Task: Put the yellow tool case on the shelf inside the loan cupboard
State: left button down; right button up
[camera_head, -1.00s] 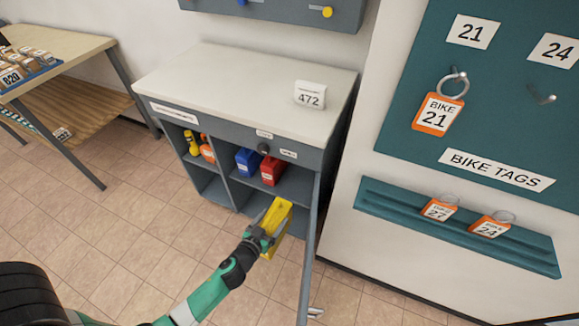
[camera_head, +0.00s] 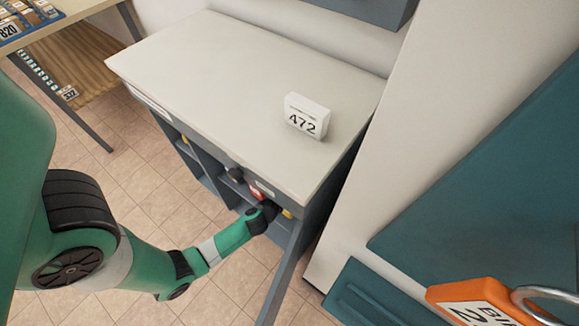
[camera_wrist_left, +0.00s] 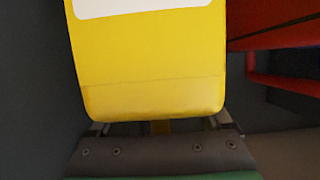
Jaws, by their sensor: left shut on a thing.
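The yellow tool case (camera_wrist_left: 150,60) fills the middle of the left wrist view, with a white label at its top edge. My left gripper (camera_wrist_left: 160,129) is shut on its near end. In the head view, my left gripper (camera_head: 268,212) reaches into the front of the grey loan cupboard (camera_head: 345,185), under its pale top. Only a small yellow bit of the case (camera_head: 288,213) shows there; the top and arm hide the rest. The shelf under the case is hidden, so I cannot tell whether they touch. My right gripper is not in view.
A red case (camera_wrist_left: 270,25) stands close beside the yellow one in the left wrist view. A dark wall (camera_wrist_left: 35,80) is on the other side. A white 472 block (camera_head: 307,116) sits on top.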

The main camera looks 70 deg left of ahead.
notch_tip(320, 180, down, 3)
jog(key=b, duration=0.2)
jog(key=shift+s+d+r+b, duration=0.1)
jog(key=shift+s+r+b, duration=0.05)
jog(key=shift+b, duration=0.15)
